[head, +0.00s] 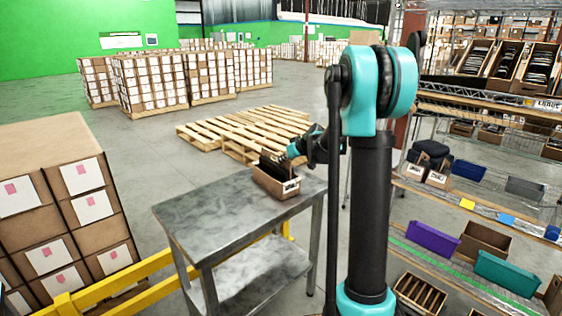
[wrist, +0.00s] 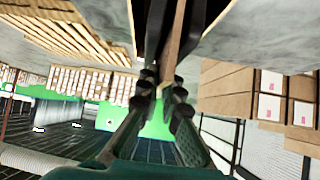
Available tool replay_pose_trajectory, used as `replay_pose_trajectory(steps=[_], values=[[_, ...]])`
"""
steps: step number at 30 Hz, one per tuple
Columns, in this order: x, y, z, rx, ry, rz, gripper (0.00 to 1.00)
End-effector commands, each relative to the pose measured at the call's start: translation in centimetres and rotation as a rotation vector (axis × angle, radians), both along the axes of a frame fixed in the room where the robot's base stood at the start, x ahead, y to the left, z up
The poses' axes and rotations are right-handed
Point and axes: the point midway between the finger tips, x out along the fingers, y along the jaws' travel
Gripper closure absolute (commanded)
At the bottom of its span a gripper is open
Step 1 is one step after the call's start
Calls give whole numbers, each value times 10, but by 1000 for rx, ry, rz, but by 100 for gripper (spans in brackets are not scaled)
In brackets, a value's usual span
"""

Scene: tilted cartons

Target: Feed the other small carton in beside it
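A small brown carton (head: 272,185) with a white label and dark contents sits on the grey metal table, near its far right end. My gripper (head: 294,150) reaches down to its back side from the right. In the wrist view the two fingers of my gripper (wrist: 163,82) are close together, with a thin brown carton wall (wrist: 174,45) between them; they look shut on it. Dark shapes flank that wall. Two small labelled cartons stand on the shelf at right, the nearer one (head: 438,177) beside the other (head: 412,171).
The metal table (head: 215,215) is otherwise bare. Larger tilted cartons (head: 508,60) with dark contents sit on the upper rack at right. Bins, one purple (head: 432,238), fill lower shelves. A yellow rail (head: 110,285) and stacked boxes (head: 60,200) stand at left; pallets (head: 240,130) lie behind.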

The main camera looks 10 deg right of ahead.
Motion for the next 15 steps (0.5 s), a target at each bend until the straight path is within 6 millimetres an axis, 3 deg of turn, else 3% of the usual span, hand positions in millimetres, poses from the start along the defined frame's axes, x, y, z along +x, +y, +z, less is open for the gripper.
replay_pose_trajectory(steps=[8, 15], values=[[0, 0, 2, 1, 0, -1, 100], [0, 0, 33, 1, 0, -1, 100]])
